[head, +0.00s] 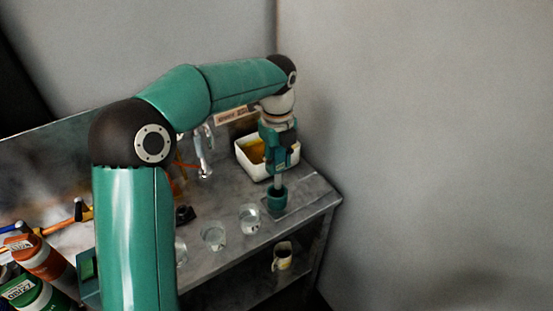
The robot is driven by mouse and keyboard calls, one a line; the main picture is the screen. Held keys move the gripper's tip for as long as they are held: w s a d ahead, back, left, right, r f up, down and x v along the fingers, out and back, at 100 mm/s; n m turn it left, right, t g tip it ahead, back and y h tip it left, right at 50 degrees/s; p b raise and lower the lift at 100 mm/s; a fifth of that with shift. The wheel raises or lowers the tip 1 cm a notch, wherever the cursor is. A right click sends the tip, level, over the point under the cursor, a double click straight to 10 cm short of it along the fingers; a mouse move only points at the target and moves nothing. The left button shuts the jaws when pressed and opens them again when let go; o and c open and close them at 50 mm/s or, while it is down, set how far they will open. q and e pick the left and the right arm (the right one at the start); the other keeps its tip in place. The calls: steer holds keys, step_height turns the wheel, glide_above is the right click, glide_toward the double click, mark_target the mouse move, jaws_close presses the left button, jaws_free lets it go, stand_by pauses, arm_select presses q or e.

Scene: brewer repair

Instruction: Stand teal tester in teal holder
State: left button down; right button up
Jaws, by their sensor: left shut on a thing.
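My left gripper (278,165) points straight down near the right end of the grey bench. It is shut on the teal tester (277,183), a thin upright stick of which only a short grey part shows below the fingers. The teal holder (277,202) is a small round cup near the bench's front right corner. The tester's lower end is at the holder's mouth; I cannot tell whether it is inside or just above. My right gripper is not in view.
A white bin (249,165) with yellow contents stands just behind the gripper. Clear glasses (249,219) (213,235) stand left of the holder. A mug (282,257) sits on the shelf below. Orange (42,257) and green (30,292) containers stand at the left. A wall closes the right side.

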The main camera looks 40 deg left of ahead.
mark_target(277, 177)
arm_select(q)
steer(key=shift+f+b, duration=1.15)
steer(key=shift+f, duration=1.05)
steer(key=shift+s, duration=0.15)
steer(key=shift+f, duration=0.45)
steer(key=shift+c, duration=0.7)
jaws_free()
steer(key=shift+r, duration=0.15)
